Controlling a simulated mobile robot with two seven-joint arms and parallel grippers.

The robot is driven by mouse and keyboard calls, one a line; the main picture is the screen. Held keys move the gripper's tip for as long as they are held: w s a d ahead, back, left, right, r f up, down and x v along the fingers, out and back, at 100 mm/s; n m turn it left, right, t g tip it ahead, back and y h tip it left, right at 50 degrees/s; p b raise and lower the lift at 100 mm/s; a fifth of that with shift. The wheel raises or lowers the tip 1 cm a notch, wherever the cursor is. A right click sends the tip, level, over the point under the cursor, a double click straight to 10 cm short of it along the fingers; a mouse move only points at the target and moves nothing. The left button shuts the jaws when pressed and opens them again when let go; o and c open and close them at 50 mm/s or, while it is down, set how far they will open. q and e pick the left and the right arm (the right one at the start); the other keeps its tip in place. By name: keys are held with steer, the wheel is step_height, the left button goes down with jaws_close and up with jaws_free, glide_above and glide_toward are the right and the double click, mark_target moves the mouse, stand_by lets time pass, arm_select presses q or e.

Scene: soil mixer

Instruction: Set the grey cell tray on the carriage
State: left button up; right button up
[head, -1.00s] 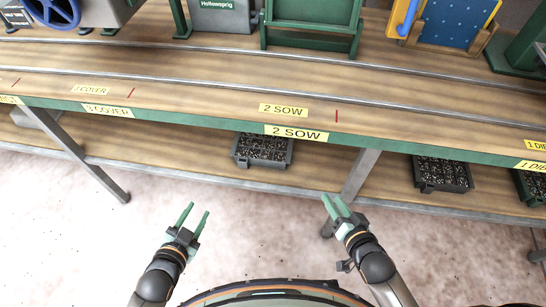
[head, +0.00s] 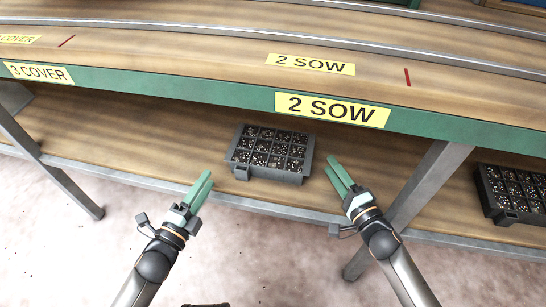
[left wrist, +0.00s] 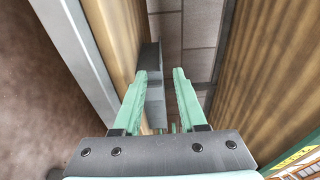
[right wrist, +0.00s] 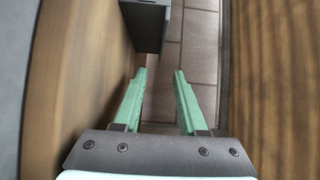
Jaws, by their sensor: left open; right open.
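A grey cell tray (head: 270,153) filled with dark speckled soil sits on the lower shelf, below the 2 SOW label. My left gripper (head: 203,186) is open and empty, left of the tray and a little nearer to me. My right gripper (head: 340,173) is open and empty, just right of the tray. The tray's grey side shows beyond the fingers in the left wrist view (left wrist: 153,58) and at the top of the right wrist view (right wrist: 146,24). Neither gripper visibly touches it. I cannot make out the carriage.
The upper bench has a green front edge (head: 200,92) and metal rails (head: 170,18) above the lower shelf (head: 130,135). A slanted metal leg (head: 425,185) stands right of my right gripper. Another soil-filled tray (head: 516,190) sits on the shelf at far right.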

stand_by(0.3)
steer(key=shift+w+a, duration=0.1)
steer(key=shift+w, duration=0.05)
arm_select(q)
steer(key=x, duration=1.2)
steer(key=shift+w, duration=0.3)
arm_select(e)
steer(key=x, duration=0.7)
steer(key=shift+w, duration=0.1)
arm_select(q)
jaws_close()
arm_select(e)
jaws_close()
arm_select(q)
steer(key=shift+r, duration=0.1)
